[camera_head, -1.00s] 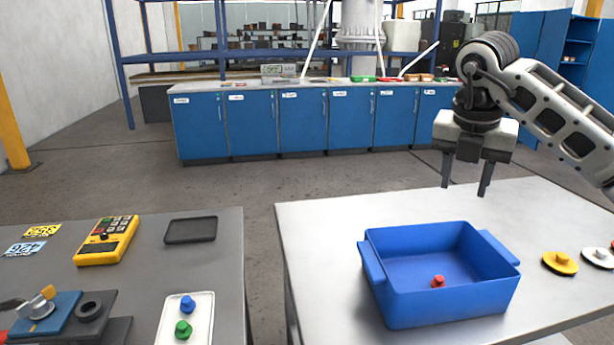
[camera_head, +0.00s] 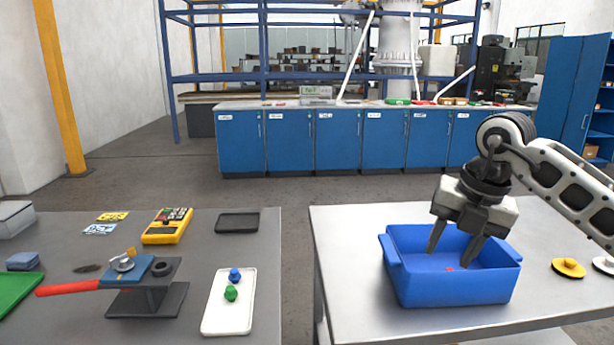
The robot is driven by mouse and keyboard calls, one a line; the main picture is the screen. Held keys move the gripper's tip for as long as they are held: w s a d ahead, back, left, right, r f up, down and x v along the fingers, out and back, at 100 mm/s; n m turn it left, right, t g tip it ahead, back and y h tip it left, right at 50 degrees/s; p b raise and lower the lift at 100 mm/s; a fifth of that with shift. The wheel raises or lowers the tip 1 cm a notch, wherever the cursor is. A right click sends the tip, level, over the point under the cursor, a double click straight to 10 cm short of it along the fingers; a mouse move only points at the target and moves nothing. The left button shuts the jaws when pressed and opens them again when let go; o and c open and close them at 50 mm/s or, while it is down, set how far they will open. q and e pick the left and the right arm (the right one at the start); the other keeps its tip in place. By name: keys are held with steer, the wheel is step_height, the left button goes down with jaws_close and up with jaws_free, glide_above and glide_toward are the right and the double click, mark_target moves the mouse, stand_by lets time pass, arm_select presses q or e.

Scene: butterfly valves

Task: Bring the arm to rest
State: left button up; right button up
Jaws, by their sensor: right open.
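My right gripper (camera_head: 448,258) comes in from the right. It is open, with its two dark fingers pointing down over the blue bin (camera_head: 460,290), and nothing shows between them. The bin stands on the right table. My left gripper does not show.
The left table holds a valve fixture with a red handle (camera_head: 68,287), a white tray (camera_head: 218,318) with blue and green knobs, a yellow device (camera_head: 167,226) and a dark tray (camera_head: 237,223). A yellow disc (camera_head: 568,267) lies right of the bin. A gap separates the tables.

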steer(key=s+a+f+y, duration=0.3)
steer(key=s+a+y, duration=0.2)
steer(key=a+y, duration=0.55)
steer(key=s+a+f+y, duration=0.2)
steer(key=s+a+y, duration=0.4)
steer(key=a, duration=0.7)
steer(key=w+d+f+m+t+h, duration=0.1)
steer(key=d+f+m+t+h, duration=0.35)
steer(key=m+t, duration=0.5)
steer(key=d+f+m+t+h, duration=0.4)
steer(key=f+m+t, duration=0.2)
steer(key=m, duration=0.6)
steer(key=s+d+f+m+g+h, duration=0.3)
steer(key=s+f, duration=0.3)
steer(key=f, duration=0.2)
steer(key=s+d+f+m+g+h, duration=0.3)
steer(key=s+f+m+g, duration=0.1)
steer(key=s+f, duration=0.3)
step_height(320, 180, down, 2)
steer(key=shift+s+d+f+h, duration=0.15)
steer(key=shift+s+d+h, duration=0.05)
steer(key=shift+d+h, duration=0.1)
